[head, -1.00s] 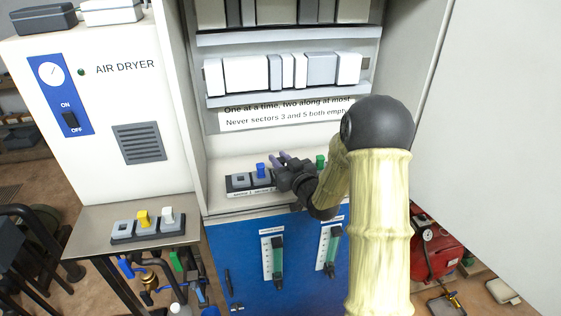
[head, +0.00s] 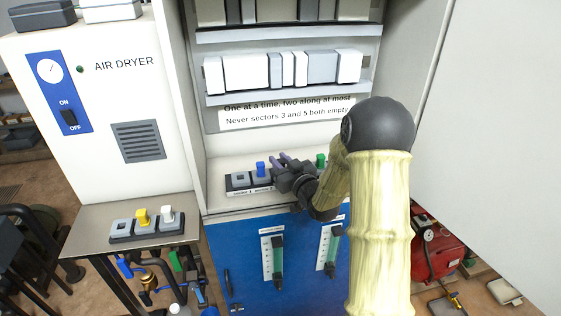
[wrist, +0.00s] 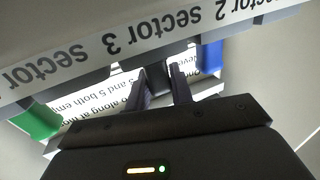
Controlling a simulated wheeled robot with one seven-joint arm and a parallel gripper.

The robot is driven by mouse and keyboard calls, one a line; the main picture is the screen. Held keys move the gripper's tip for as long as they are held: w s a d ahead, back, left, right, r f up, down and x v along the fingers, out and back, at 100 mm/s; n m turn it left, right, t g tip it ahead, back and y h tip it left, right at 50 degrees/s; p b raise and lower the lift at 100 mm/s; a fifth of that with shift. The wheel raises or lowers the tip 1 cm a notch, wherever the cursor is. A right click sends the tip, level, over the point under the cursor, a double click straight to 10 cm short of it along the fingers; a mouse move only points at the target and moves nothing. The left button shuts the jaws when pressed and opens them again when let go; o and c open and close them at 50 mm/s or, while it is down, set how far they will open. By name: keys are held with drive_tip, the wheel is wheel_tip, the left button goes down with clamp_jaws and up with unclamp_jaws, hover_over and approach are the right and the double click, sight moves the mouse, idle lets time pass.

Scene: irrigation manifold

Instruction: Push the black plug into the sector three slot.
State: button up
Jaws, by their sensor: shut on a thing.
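My gripper (wrist: 160,92) is shut on the black plug (wrist: 157,74), which shows as a dark block between the fingers in the wrist view. In the head view my gripper (head: 279,161) is over the strip (head: 238,190), right of the blue plug (head: 261,169), and hides the black plug and the sector three slot.
A green plug (head: 320,160) stands right of my gripper, close to my arm. A sign and a shelf of grey and white boxes (head: 245,73) are behind.

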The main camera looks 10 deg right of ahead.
sight(284, 164)
drive_tip(key=shift+f, duration=0.15)
drive_tip(key=o, duration=0.7)
drive_tip(key=shift+c, duration=0.2)
drive_tip(key=shift+s, duration=0.1)
drive_tip(key=shift+b+v, duration=1.3)
drive_tip(key=shift+v, duration=2.05)
drive_tip(key=shift+b+v, duration=0.55)
drive_tip(key=shift+v, duration=1.6)
